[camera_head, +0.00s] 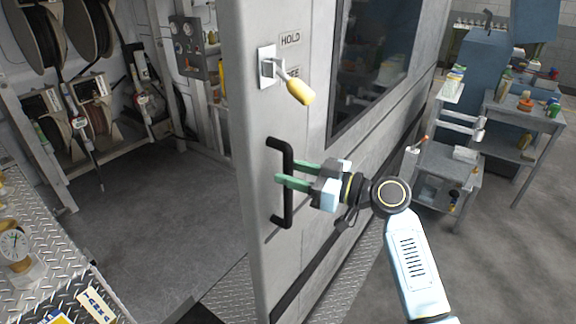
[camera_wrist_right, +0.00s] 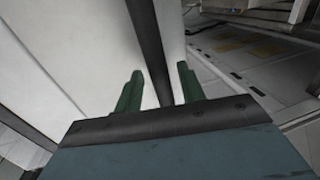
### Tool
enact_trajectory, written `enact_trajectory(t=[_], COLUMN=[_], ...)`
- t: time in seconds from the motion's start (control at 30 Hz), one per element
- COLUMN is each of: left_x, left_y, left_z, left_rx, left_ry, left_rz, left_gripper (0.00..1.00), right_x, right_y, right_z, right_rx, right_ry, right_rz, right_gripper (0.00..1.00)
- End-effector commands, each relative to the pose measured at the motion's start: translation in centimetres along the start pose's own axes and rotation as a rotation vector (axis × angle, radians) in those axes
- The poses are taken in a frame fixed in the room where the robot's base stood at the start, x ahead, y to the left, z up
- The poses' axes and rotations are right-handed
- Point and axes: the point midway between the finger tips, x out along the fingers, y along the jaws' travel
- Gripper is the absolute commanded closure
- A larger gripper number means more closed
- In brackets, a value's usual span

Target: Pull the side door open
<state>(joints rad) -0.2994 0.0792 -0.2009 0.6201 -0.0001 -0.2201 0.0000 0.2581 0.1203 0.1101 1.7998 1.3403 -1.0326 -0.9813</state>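The side door (camera_head: 252,200) is a large pale grey panel with a dark window. It stands open, with its free edge toward me and the reel compartment showing to its left. A black vertical pull handle (camera_head: 288,207) sits on its face. My right gripper (camera_head: 285,173) reaches in from the right, its green fingers above and below each other at the handle. In the right wrist view the handle bar (camera_wrist_right: 150,45) runs between the fingers (camera_wrist_right: 158,86), with gaps beside it, so the gripper is open around it. My left gripper is not in view.
A latch with a yellow grip (camera_head: 299,91) sticks out above the handle. Hose reels (camera_head: 90,30) hang inside at left. A diamond-plate surface with a gauge (camera_head: 14,243) is at lower left. Benches and a cart (camera_head: 447,165) stand at right. Floor left of the door is clear.

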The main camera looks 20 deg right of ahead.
Motion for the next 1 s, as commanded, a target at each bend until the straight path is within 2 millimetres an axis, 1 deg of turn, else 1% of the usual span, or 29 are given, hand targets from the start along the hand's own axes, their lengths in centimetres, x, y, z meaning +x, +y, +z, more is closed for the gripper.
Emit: enact_trajectory(t=[0.03,0.13,0.43,0.47,0.7,0.77,1.0], left_x=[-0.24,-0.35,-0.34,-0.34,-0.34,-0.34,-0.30], left_y=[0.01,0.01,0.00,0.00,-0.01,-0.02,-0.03], left_z=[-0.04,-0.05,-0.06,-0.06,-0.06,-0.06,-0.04], left_rx=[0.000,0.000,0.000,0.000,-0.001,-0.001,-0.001], left_ry=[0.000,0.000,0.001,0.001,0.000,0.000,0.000], left_rz=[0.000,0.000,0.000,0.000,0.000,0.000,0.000], left_gripper=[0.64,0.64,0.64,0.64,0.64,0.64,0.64], right_x=[0.56,1.14,1.39,1.38,1.36,1.35,1.36], right_y=[-0.03,-0.03,-0.02,-0.02,-0.03,-0.02,0.00], right_z=[-0.13,-0.03,0.07,0.07,0.07,0.07,0.08], right_rx=[0.002,0.001,0.000,0.000,0.001,0.001,0.001], right_ry=[0.002,0.000,-0.001,-0.001,-0.001,-0.001,-0.001], right_rz=[-0.001,0.000,0.000,0.000,0.000,0.000,0.000], right_gripper=[0.61,0.61,0.61,0.62,0.93,1.00,1.00])
